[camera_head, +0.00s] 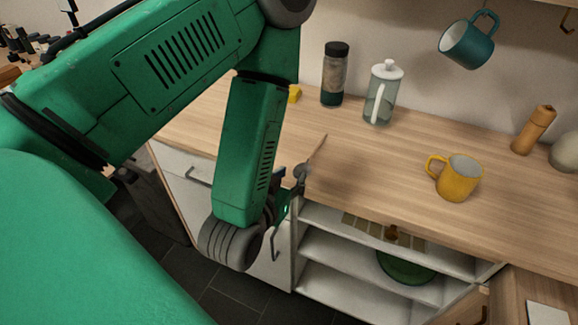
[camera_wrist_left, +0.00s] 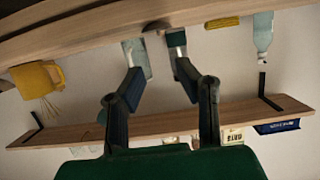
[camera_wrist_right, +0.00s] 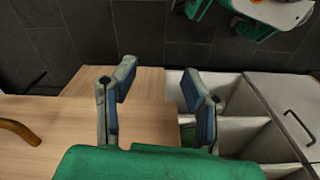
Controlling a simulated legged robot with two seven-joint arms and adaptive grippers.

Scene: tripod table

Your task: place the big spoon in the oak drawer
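My left gripper (camera_head: 292,190) is at the counter's front edge, partly hidden behind my arm in the head view. In the left wrist view its fingers (camera_wrist_left: 154,47) are apart. A small dark rounded thing (camera_wrist_left: 155,27) shows between and beyond the fingertips. In the head view a thin brown stick (camera_head: 318,148) rises beside this gripper; I cannot tell whether it is the big spoon. My right gripper (camera_wrist_right: 158,78) is open and empty near a wooden top and white compartments. A wood-coloured front (camera_head: 462,307) with a handle is at the lower right; I cannot tell whether it is the oak drawer.
A yellow mug (camera_head: 457,180), a glass press (camera_head: 381,95), a dark-lidded jar (camera_head: 334,77) and a wooden mill (camera_head: 533,131) stand on the counter (camera_head: 385,165). A teal mug (camera_head: 468,44) hangs above. Open white shelves (camera_head: 345,286) hold a green bowl (camera_head: 405,270).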

